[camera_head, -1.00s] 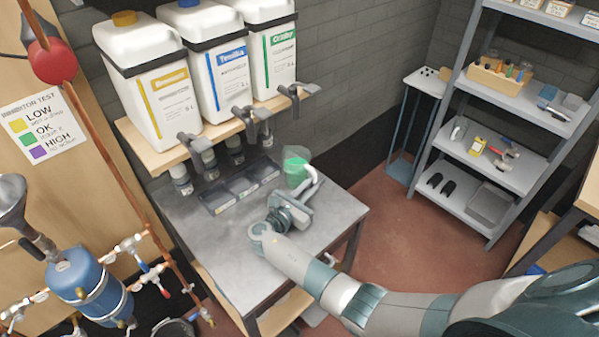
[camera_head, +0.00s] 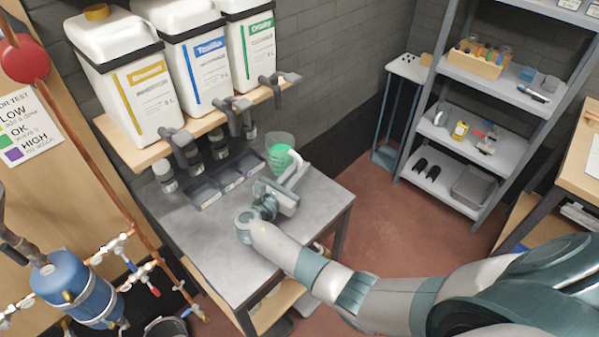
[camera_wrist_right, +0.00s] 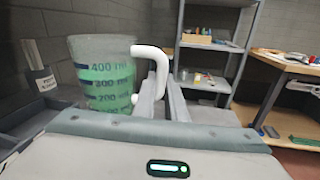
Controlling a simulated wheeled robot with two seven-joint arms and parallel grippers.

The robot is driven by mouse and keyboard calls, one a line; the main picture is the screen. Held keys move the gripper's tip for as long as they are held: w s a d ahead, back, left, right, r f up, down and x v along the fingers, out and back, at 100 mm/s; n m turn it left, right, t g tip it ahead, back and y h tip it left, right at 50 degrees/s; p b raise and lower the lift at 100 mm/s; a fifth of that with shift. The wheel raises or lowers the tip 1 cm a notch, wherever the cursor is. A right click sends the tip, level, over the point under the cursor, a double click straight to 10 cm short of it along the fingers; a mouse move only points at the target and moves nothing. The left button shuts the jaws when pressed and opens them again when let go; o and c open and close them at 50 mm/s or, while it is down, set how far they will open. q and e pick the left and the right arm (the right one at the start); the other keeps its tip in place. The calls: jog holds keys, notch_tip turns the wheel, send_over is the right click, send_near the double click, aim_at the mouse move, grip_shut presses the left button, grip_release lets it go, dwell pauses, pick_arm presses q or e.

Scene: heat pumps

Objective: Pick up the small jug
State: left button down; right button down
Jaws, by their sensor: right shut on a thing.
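The small jug (camera_head: 279,154) is a clear measuring jug with green liquid in it and a white handle (camera_head: 296,169). It is upright at the back right of the grey metal table (camera_head: 262,235). In the right wrist view the jug (camera_wrist_right: 100,75) shows its scale marks, and its white handle (camera_wrist_right: 158,62) runs down to the fingers. My right gripper (camera_head: 288,186) is shut on the handle, in front of the jug. The jug's base is hidden, so I cannot tell whether it touches the table. My left gripper is not in view.
Three large white containers (camera_head: 192,58) stand on a wooden shelf (camera_head: 142,155) with taps, above the table. A dark divided tray (camera_head: 228,182) lies left of the jug. A grey shelf rack (camera_head: 476,150) stands at the right. The table's front is clear.

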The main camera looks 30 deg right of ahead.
notch_tip(320, 180, up, 2)
jog(key=shift+r+b, duration=0.1)
jog(key=shift+b, duration=0.2)
jog(key=s+d+r+b, duration=0.2)
jog(key=s+d+r, duration=0.5)
jog(key=d, duration=0.1)
jog(key=shift+s+d, duration=0.3)
jog(key=shift+s, duration=0.05)
dwell(0.3)
dwell(0.4)
